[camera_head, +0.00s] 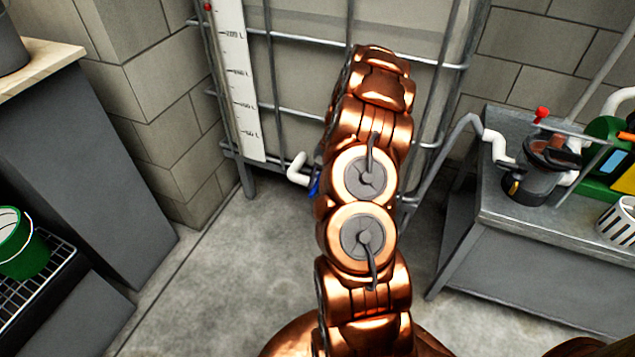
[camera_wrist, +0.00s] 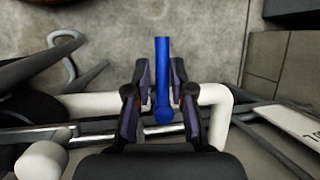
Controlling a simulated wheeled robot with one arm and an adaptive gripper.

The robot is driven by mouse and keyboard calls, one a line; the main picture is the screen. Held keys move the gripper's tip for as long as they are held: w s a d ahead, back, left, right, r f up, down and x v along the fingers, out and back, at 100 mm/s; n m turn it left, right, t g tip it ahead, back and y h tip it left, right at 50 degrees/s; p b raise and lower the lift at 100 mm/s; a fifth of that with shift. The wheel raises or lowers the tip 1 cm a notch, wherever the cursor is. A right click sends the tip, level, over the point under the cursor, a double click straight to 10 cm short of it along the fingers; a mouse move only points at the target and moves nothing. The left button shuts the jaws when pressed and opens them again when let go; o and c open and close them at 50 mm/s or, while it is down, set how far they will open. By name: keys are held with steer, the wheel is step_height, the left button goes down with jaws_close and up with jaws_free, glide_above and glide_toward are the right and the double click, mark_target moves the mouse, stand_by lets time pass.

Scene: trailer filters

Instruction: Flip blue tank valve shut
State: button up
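The blue valve handle (camera_wrist: 162,75) is a straight lever on a white pipe (camera_wrist: 215,100). In the wrist view it runs between the two fingers of my gripper (camera_wrist: 161,68), and its rounded end lies towards the palm. The fingers stand apart on either side of the handle, with narrow gaps showing; I cannot tell whether either touches it. In the head view only a sliver of the blue valve (camera_head: 314,186) shows beside the white pipe elbow (camera_head: 298,170) at the foot of the caged tank (camera_head: 300,60). My copper arm hides the rest, and my gripper.
Metal cage bars (camera_head: 272,90) surround the tank, with a white level scale (camera_head: 240,80) on its left. A grey bench (camera_head: 510,215) with a pump (camera_head: 535,175) stands at right. A green bucket (camera_head: 22,245) sits on a rack at left. Concrete floor (camera_head: 215,270) is clear between.

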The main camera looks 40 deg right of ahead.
steer(key=o, duration=0.3)
step_height(320, 180, up, 10)
stand_by(0.8)
